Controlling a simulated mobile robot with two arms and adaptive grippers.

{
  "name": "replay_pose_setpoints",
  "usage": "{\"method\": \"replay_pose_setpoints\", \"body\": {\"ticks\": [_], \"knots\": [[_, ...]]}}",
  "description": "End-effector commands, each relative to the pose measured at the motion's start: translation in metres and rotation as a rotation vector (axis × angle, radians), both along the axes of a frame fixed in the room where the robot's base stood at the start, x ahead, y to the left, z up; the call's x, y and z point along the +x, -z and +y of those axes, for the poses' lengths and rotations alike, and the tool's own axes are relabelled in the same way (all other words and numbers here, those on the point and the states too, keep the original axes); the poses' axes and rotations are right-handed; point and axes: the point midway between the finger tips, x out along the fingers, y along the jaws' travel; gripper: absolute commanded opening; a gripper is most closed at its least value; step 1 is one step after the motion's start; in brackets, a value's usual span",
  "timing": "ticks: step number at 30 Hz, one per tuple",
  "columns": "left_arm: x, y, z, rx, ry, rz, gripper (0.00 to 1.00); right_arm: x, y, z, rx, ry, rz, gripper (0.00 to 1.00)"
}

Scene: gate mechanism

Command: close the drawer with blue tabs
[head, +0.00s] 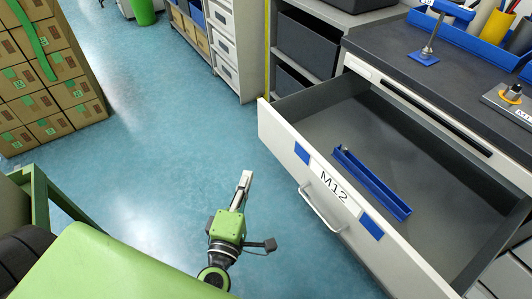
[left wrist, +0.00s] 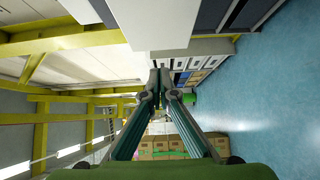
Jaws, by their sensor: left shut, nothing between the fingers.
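The drawer (head: 285,137) with blue tabs is pulled well out of the cabinet at the right of the head view. Its white front carries an M12 label between two blue tabs (head: 371,227) and a light bar handle (head: 322,209). My left gripper (head: 246,176) is shut and empty, to the left of the drawer front and apart from it. The same gripper shows in the left wrist view (left wrist: 159,78) with its fingertips together. The drawer does not show clearly in the left wrist view. My right gripper is not in view.
A blue tray (head: 372,184) lies inside the drawer. The dark worktop (head: 425,75) above holds a blue stand and tools. Shelves with dark bins (head: 306,45) stand behind. Stacked cardboard boxes (head: 45,75) stand at the left. The blue floor (head: 175,125) between is clear.

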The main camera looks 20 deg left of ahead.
Motion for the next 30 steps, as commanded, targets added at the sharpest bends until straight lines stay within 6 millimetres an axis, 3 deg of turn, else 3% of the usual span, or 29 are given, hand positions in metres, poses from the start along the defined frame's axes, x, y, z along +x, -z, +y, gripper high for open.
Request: {"method": "replay_pose_setpoints", "body": {"ticks": [5,18,24,30], "knots": [[0.018,-0.004,0.003,-0.002,-0.002,-0.004,0.0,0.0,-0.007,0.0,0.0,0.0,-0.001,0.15],[0.1,-0.004,0.016,0.001,-0.001,-0.005,0.0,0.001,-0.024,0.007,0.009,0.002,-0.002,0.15],[0.122,-0.002,-0.002,-0.001,0.001,-0.002,0.0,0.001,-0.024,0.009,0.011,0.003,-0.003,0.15],[0.13,-0.001,-0.008,0.001,0.0,-0.001,0.0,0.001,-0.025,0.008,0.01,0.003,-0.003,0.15]]}}
